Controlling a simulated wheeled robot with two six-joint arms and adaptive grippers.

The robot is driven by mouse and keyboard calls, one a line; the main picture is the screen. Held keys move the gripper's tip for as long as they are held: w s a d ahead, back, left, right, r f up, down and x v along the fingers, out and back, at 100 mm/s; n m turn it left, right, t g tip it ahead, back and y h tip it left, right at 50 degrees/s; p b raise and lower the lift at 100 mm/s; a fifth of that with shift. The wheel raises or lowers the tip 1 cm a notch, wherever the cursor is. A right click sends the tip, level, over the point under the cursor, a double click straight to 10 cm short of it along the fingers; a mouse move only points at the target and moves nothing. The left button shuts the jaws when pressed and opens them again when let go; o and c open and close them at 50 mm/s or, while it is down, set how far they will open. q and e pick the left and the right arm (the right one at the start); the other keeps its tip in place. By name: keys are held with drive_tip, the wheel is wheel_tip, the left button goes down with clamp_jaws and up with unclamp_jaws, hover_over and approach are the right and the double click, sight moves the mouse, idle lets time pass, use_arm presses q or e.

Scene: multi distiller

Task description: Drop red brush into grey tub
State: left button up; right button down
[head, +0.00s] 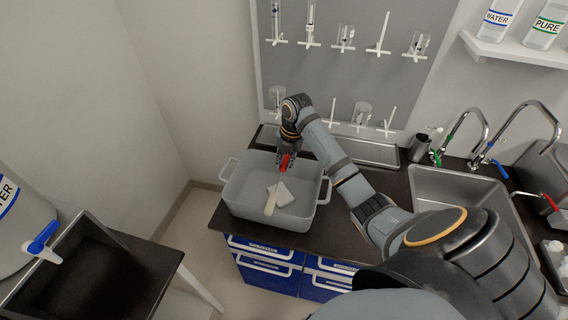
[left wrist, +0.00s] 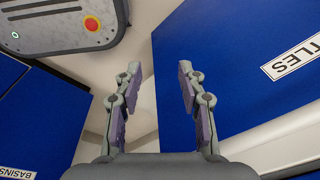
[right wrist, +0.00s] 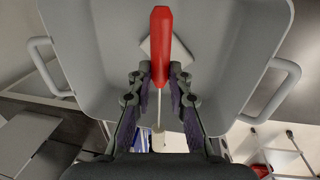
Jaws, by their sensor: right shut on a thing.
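The red brush (head: 285,162) is in my right gripper (head: 287,155), which is shut on its red handle. In the right wrist view the handle (right wrist: 161,40) lies between the fingertips (right wrist: 160,72), with a thin shaft and a pale end running back below the fingers. The grey tub (head: 245,207) stands on the dark counter. My right gripper is over the tub, and in the head view the pale end of the brush shows against its inside. The tub also fills the top of the right wrist view (right wrist: 95,50). My left gripper (left wrist: 158,75) is open and empty.
A pale block (head: 287,197) lies in the tub. A metal sink (head: 440,185) with taps is to the right, and a rack of glassware (head: 345,60) hangs behind. Blue drawers (head: 268,268) are below the counter. A dark side table (head: 90,268) stands at left.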

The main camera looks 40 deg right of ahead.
drive_tip(key=c, duration=1.7)
unclamp_jaws()
drive_tip(key=o, duration=0.3)
drive_tip(key=shift+w, duration=0.1)
drive_tip(key=shift+o, duration=1.2)
drive_tip(key=shift+r, duration=0.2)
use_arm(q)
drive_tip(key=shift+s, duration=0.9)
use_arm(e)
wheel_tip(320, 180, up, 7)
drive_tip(key=s, duration=0.1)
drive_tip(key=shift+d, duration=0.4)
